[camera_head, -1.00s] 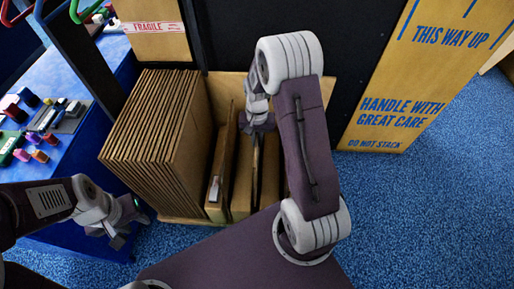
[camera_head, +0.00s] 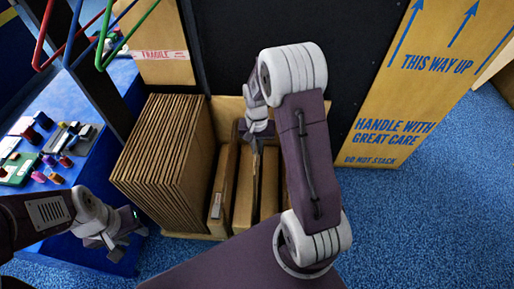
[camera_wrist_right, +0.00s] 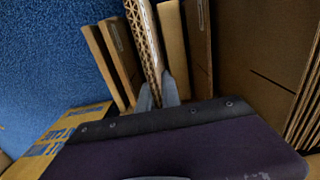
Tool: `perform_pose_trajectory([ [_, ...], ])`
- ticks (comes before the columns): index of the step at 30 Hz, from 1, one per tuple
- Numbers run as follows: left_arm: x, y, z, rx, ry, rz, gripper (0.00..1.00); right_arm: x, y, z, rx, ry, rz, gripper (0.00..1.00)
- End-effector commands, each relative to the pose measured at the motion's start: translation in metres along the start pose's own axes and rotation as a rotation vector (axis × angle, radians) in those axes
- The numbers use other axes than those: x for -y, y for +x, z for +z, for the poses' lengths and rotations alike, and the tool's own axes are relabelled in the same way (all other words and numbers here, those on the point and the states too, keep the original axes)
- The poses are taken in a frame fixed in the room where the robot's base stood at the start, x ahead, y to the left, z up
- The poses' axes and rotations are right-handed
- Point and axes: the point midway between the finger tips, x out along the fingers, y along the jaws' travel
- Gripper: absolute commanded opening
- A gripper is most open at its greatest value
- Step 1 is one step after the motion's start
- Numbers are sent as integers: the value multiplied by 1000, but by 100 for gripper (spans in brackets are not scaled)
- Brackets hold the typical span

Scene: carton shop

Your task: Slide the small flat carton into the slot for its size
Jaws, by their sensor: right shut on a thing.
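The slotted rack (camera_head: 218,228) is a light brown box with upright dividers and stands in the middle of the head view. My right gripper (camera_head: 257,140) is over the back part of its slots, partly hidden by my own arm. In the right wrist view my right gripper (camera_wrist_right: 162,92) is shut on a thin flat carton (camera_wrist_right: 145,38) with a corrugated edge. The carton is upright among the dividers (camera_wrist_right: 172,38); how deep it sits is hidden. My left gripper (camera_head: 125,228) is low at the left of the head view, away from the rack; its jaws are not clear.
Several large flat cartons (camera_head: 165,150) stand packed left of the slots. A blue table (camera_head: 95,170) with small coloured items is at the left. A tall printed carton (camera_head: 410,90) leans at the right against a dark panel (camera_head: 370,50). Blue carpet lies clear in front.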

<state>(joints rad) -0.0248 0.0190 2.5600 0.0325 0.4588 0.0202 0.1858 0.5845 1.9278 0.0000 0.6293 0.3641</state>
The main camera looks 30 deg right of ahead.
Motion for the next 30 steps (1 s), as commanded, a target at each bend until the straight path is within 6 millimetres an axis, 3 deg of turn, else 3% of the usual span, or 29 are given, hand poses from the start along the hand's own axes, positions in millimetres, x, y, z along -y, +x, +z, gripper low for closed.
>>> perform_pose_trajectory([
  [1, 0, -13, -1, 0, 0, 0, 36, 0, -14, 0, -1, 0, 0, 0],
  [30, -2, -127, -13, 0, 0, 0, 36, 0, -132, 0, -1, 0, 0, 0],
])
